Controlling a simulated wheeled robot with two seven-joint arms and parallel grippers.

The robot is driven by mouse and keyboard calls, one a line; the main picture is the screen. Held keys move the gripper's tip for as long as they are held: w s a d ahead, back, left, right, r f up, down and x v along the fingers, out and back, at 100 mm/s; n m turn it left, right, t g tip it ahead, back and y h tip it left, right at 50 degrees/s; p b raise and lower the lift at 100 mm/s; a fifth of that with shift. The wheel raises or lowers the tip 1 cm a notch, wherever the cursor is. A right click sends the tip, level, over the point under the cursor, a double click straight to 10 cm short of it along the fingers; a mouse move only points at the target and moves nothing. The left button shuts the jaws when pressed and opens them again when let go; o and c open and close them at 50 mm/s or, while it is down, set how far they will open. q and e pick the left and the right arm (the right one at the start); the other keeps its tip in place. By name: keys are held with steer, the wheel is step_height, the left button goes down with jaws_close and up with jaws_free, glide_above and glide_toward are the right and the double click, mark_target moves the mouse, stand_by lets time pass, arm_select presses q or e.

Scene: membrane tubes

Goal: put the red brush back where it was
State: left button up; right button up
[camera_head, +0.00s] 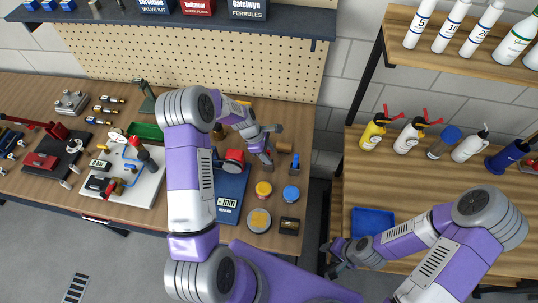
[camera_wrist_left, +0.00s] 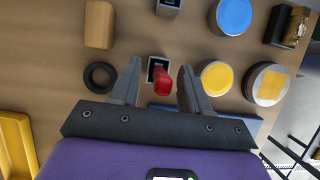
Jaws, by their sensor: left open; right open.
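A red object (camera_wrist_left: 161,78), which looks like the brush's handle, stands in a dark square holder (camera_wrist_left: 150,64) in the left wrist view. My left gripper (camera_wrist_left: 158,72) is open, with one finger on each side of the red object. I cannot tell whether the fingers touch it. In the head view my left gripper (camera_head: 267,160) is low over the right part of the workbench, and it hides the holder and the brush. My right gripper (camera_head: 336,258) is open and empty by the front edge of the right-hand bench.
Near the left gripper stand a wooden block (camera_wrist_left: 99,25), a black ring (camera_wrist_left: 101,77), a blue-lidded can (camera_wrist_left: 233,16) and yellow-topped jars (camera_wrist_left: 216,77). A blue mat (camera_head: 231,190) lies nearby. A blue tray (camera_head: 373,221) sits on the right bench, below several bottles.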

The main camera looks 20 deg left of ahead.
arm_select(q)
steer(key=v, duration=1)
steer(key=shift+r, duration=0.35)
steer(key=shift+s+a, duration=0.1)
steer(key=shift+a, duration=0.05)
